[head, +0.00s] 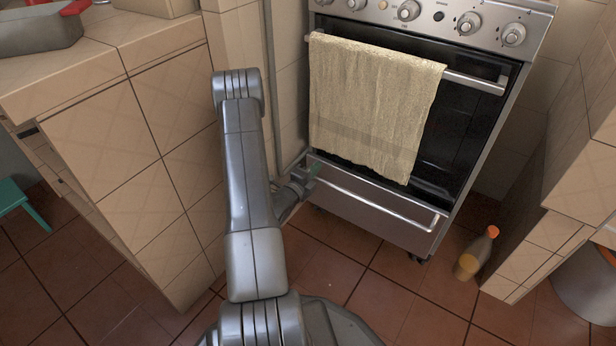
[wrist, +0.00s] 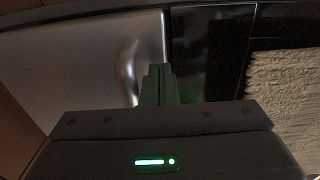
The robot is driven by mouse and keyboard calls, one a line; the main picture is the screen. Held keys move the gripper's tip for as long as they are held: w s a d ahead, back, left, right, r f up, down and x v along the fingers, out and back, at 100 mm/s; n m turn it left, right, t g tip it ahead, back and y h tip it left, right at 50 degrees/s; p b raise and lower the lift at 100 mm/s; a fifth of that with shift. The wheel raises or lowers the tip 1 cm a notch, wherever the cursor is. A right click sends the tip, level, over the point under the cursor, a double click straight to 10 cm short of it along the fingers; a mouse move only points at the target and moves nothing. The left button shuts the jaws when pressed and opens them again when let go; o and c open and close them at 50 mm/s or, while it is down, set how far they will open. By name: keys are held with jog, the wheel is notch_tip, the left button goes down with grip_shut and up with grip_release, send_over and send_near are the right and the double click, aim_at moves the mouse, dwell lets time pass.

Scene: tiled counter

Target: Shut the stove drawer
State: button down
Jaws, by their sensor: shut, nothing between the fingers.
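The stove drawer (head: 365,212) is the silver panel with a long bar handle (head: 380,203) at the bottom of the stove, below the black oven door. In the head view its front looks close to the stove body; any small gap is hard to tell. My gripper (head: 312,170) is at the drawer's upper left end, by the left end of the handle. In the wrist view my gripper's fingers (wrist: 160,80) are shut and empty, in front of the silver drawer front (wrist: 85,75) beside the handle (wrist: 130,70). I cannot tell whether the fingertips touch it.
A beige towel (head: 370,105) hangs over the oven door handle above the drawer. A tiled counter (head: 130,150) stands close on the left. A bottle (head: 478,252) is on the floor to the right, near another tiled counter (head: 535,245). Floor in front is clear.

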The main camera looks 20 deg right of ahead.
aim_at(323, 158)
jog(key=shift+w+d, duration=0.15)
jog(key=shift+d, duration=0.05)
jog(key=x, duration=0.4)
jog(key=shift+w+d, duration=0.25)
jog(key=shift+w+r, duration=0.15)
